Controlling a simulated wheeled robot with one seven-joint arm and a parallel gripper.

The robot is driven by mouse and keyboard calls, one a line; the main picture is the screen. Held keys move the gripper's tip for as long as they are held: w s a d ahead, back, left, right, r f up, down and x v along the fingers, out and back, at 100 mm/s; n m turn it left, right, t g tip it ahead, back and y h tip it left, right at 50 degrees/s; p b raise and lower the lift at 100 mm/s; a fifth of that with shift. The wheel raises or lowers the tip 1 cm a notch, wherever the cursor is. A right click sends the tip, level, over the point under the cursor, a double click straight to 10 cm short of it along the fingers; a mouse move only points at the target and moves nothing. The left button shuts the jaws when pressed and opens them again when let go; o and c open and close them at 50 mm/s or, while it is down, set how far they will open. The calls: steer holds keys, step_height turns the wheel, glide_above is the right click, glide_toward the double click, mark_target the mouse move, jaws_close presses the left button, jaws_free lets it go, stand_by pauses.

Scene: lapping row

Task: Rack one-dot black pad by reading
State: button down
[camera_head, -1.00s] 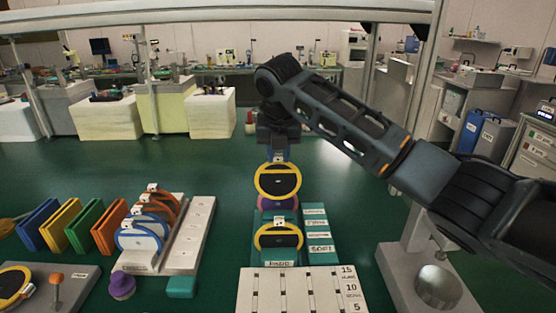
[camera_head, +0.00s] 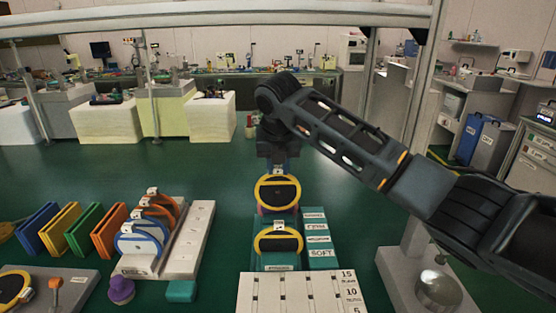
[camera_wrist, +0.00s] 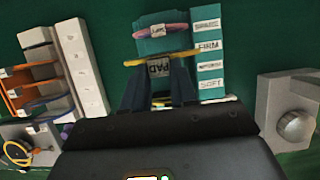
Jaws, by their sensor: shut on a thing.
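My gripper (camera_head: 279,167) is shut on a black pad with a yellow ring (camera_head: 278,193) and holds it upright by its top tab. In the wrist view the same yellow ring (camera_wrist: 135,63) shows edge-on at the fingertips (camera_wrist: 158,84). The held pad is above or at the teal rack (camera_head: 314,228), whose right side bears several row labels, "SOFT" at the near end. I cannot tell whether it touches the rack. A second yellow-ringed black pad (camera_head: 278,243) stands in the near part. A purple-ringed pad (camera_wrist: 160,32) stands farther back. Dot marks are too small to read.
A pale rack (camera_head: 190,245) with orange and blue rings stands left, beside several coloured plates (camera_head: 75,229). A purple knob (camera_head: 121,289) and teal block (camera_head: 181,291) lie in front. A slotted white board (camera_head: 295,292) is nearest; a grey stand with a metal cup (camera_head: 437,287) is right.

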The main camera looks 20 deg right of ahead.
mark_target(278, 178)
steer(key=shift+f+b, duration=0.5)
steer(key=shift+f, duration=1.4)
steer(key=shift+p, duration=1.05)
steer(key=shift+f+b, duration=1.05)
steer(key=shift+f, duration=1.6)
stand_by(0.3)
steer(key=c, duration=0.8)
jaws_free()
steer(key=shift+v, duration=3.9)
